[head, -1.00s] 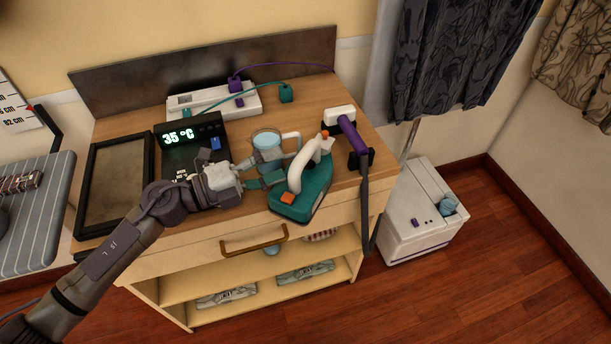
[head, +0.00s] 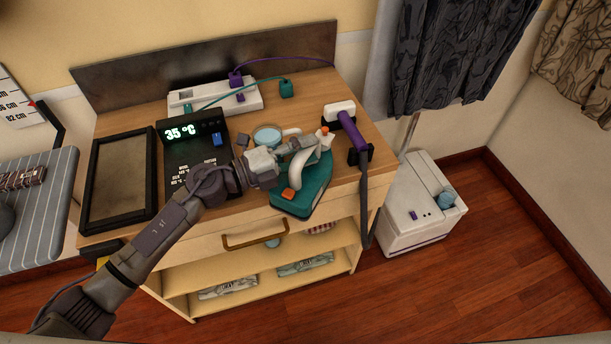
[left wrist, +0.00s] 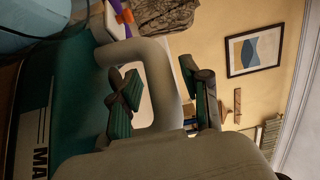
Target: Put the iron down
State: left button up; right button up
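The iron (head: 312,186) has a teal body and a looped white handle. It rests on the wooden top of the dresser, near its front right edge. My left gripper (head: 302,144) is at the handle. In the left wrist view the left gripper (left wrist: 160,98) is open, with one finger inside the loop of the handle (left wrist: 164,85) and the other outside it. Gaps show between the fingers and the handle. The iron's teal body (left wrist: 75,110) fills the left of that view. My right gripper is not in view.
A light blue cup (head: 267,134) stands behind the gripper. A purple-handled tool (head: 353,135) lies right of the iron. A dark panel with a 35 °C display (head: 185,134), an empty dark tray (head: 96,190) and a white power strip (head: 220,97) take up the left and back.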

pick_arm(q)
grip_shut()
jog(key=shift+w+r, duration=0.1)
jog(key=shift+r, duration=0.05)
jog(key=shift+r, duration=0.1)
jog(key=shift+r, duration=0.55)
jog(key=shift+r+p, duration=0.4)
jog(key=shift+r, duration=1)
jog(key=s+d+r+p, duration=0.5)
jog(key=d+r+p, duration=0.2)
jog(key=d+p, duration=0.2)
jog(key=shift+s+d+p, duration=0.25)
jog(key=shift+d+p, duration=0.15)
jog(key=shift+d, duration=0.25)
